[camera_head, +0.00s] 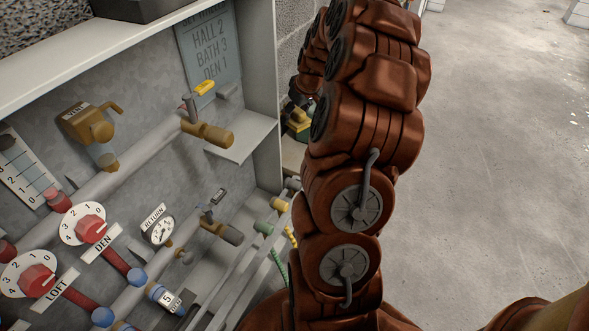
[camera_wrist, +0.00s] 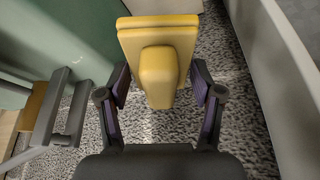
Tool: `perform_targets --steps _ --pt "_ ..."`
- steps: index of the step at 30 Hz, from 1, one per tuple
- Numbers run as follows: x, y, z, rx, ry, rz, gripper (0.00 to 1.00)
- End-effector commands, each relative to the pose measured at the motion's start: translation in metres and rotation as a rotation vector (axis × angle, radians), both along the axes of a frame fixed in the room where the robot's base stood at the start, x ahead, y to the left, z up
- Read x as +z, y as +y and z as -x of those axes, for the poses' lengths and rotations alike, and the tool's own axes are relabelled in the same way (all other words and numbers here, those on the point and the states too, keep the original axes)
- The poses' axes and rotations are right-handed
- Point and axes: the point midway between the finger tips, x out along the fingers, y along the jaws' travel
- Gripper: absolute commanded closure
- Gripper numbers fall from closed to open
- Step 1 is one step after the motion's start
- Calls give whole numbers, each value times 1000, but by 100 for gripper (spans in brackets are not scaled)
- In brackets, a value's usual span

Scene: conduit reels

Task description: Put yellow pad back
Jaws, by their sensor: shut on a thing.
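The yellow pad (camera_wrist: 158,33) is in the wrist view, a flat block with a thick yellow grip (camera_wrist: 158,76) standing out toward me. My gripper (camera_wrist: 160,84) has one dark finger on each side of that grip and is shut on it. The pad's far face is hidden. Below the pad is a speckled grey surface; I cannot tell whether the pad touches it. In the head view my brown arm covers much of the middle. A small yellow and dark patch shows beside the arm, too hidden to name.
In the head view a grey cabinet holds pipes, a red DEN dial (camera_head: 91,229), a LOFT dial (camera_head: 37,281), a return gauge (camera_head: 162,230) and a brass valve (camera_head: 207,133). A room sign (camera_head: 209,42) hangs inside. Open concrete floor (camera_head: 500,150) lies right. A pale wall (camera_wrist: 275,75) flanks the gripper.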

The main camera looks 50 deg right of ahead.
Motion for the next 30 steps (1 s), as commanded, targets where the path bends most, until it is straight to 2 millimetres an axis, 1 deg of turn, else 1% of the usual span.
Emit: perform_targets --steps 1,3,7,14,17,22,28,30 --pt "-20 0 0 0 0 0 67" --pt "-31 0 0 0 0 0 67" --pt "-44 0 0 0 -1 0 67" --pt "-55 0 0 0 0 0 67" --pt "-66 0 0 -1 1 -1 67" --pt "-92 1 0 0 2 -2 67" --pt "-106 0 0 0 0 0 67" --pt "-114 1 0 1 2 -2 67"
